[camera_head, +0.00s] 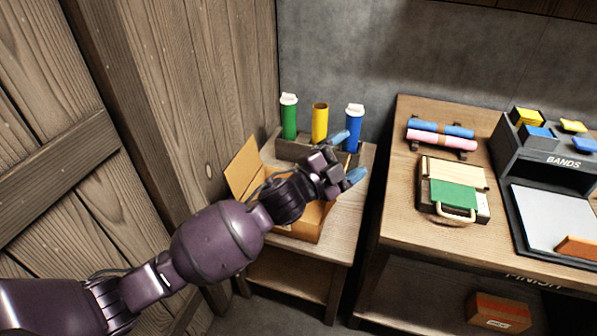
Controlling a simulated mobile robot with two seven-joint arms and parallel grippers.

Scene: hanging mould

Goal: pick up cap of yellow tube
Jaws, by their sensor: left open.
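The yellow tube (320,123) stands upright in a dark rack (290,149) on a small wooden table, between a green tube (289,120) and a blue tube (352,130). Its top is open with no cap on it, while the other two tubes wear white caps. I cannot see a loose cap for it anywhere. My left gripper (348,157) is open over the right part of the small table, in front of the rack. Its blue fingertips are apart with nothing visible between them. My right gripper is not in view.
An open cardboard box (300,222) sits on the small table (345,215), partly hidden under my left arm. A wooden wall rises at left. A larger workbench (400,190) at right holds rolls (441,137), a green-and-wood item (453,190) and a bands organiser (550,163).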

